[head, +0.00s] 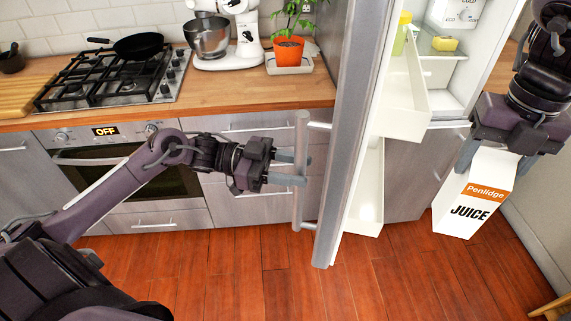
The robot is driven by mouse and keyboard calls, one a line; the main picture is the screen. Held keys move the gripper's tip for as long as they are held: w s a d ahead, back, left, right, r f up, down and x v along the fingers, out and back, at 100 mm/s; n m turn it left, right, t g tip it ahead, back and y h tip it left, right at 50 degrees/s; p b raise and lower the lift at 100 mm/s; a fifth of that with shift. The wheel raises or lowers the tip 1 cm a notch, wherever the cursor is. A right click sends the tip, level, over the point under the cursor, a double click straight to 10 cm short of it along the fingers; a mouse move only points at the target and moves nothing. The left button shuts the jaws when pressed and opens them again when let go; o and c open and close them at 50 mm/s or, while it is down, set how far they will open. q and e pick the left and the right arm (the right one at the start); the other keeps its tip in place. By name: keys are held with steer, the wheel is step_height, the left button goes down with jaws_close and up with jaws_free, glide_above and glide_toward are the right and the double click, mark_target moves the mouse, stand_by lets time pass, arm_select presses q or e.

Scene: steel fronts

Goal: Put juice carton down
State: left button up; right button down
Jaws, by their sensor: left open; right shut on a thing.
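The white juice carton (468,208) with an orange band is at the right of the head view. My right gripper (496,160) is shut on its top, and the carton hangs slightly tilted above the wooden floor. My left gripper (298,170) is open at the fridge door handle (301,205), with its fingers beside or around the bar; I cannot tell whether they touch it. The fridge door (349,140) stands open between the two grippers.
Inside the fridge are another carton (459,12) and a yellow item (445,43) on a shelf. White door bins (404,100) face right. The wooden counter (215,92) holds a stove (115,82), a mixer (228,62) and an orange plant pot (289,53). Some bare counter shows.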

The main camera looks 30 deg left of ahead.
steer(key=shift+d+f, duration=0.1)
steer(key=shift+d, duration=0.05)
step_height(320, 180, down, 3)
steer(key=b, duration=0.3)
arm_select(q)
steer(key=v, duration=1.2)
steer(key=shift+a, duration=0.1)
